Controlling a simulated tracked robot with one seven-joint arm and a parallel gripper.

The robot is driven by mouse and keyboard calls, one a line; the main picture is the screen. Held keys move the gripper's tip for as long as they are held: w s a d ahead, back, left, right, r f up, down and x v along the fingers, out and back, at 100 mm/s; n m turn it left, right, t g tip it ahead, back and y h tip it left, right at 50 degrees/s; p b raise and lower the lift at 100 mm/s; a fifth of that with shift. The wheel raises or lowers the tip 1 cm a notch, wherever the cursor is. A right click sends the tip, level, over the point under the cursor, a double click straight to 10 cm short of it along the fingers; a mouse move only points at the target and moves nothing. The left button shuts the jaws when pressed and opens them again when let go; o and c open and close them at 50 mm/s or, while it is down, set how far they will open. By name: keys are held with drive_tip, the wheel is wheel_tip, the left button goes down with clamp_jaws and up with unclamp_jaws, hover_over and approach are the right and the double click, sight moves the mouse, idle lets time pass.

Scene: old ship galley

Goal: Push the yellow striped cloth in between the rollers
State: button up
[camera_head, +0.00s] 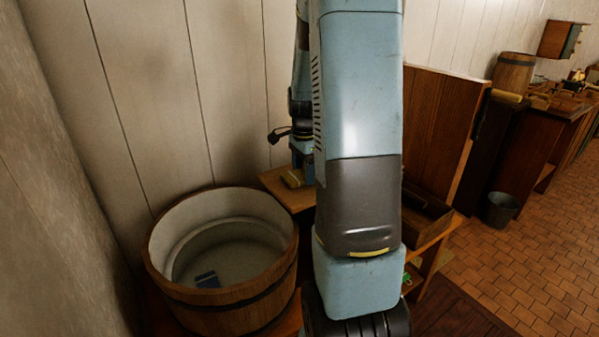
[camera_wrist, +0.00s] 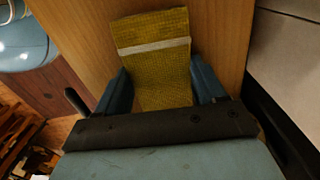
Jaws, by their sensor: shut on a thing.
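The yellow striped cloth (camera_wrist: 154,65) is folded flat, with one pale stripe across it, in the wrist view. It lies between the two blue fingers of my gripper (camera_wrist: 162,82), which is shut on it, and its free end points away over a wooden surface (camera_wrist: 220,30). I cannot make out the rollers in either view.
A metal bucket (camera_head: 501,209) stands on open tiled floor.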

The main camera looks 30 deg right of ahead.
drive_tip(key=shift+s+d, duration=0.1)
drive_tip(key=shift+d, duration=0.05)
drive_tip(key=o, duration=1.2)
